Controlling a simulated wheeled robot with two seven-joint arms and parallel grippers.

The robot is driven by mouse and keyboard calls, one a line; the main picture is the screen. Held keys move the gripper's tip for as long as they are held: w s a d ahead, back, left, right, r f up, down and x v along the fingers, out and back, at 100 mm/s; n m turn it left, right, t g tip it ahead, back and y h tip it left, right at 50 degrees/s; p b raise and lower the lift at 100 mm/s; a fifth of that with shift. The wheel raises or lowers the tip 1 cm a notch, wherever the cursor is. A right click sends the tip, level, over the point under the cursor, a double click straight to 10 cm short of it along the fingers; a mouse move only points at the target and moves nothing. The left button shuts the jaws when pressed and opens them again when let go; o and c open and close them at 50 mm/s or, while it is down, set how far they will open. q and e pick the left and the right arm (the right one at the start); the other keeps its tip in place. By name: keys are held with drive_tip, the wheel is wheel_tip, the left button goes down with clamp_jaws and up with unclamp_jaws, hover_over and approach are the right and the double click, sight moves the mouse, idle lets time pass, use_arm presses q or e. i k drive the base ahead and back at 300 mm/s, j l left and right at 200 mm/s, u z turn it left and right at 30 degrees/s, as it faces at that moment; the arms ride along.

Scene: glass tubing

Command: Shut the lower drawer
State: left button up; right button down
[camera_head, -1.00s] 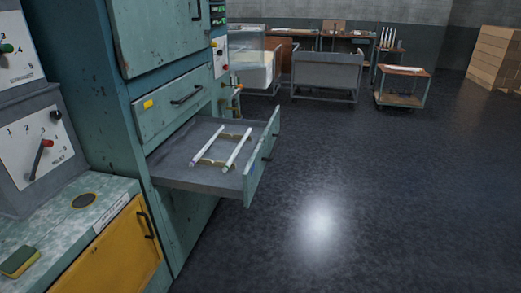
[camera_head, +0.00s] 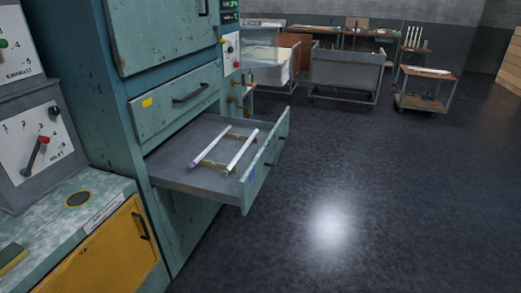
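The lower drawer (camera_head: 187,172) of the teal cabinet is pulled well out, in the left half of the head view. Its teal front panel (camera_head: 264,163) faces right and carries a dark handle. Two white glass tubes (camera_head: 242,150) lie side by side on small brownish supports in the drawer. The upper drawer (camera_head: 165,103), with a yellow label and a dark handle, is shut right above it. Neither of my grippers shows in this view.
A counter (camera_head: 60,212) with a yellow door (camera_head: 112,256) stands at the lower left, beside control panels. A grey cart (camera_head: 345,72) and a small trolley (camera_head: 428,86) stand at the back. The dark floor (camera_head: 400,200) right of the drawer is clear.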

sight(168, 167)
drive_tip(key=i+l+u, duration=0.15)
drive_tip(key=i+u, duration=0.25)
drive_tip(key=i+l+u, duration=0.2)
drive_tip(key=u, duration=0.2)
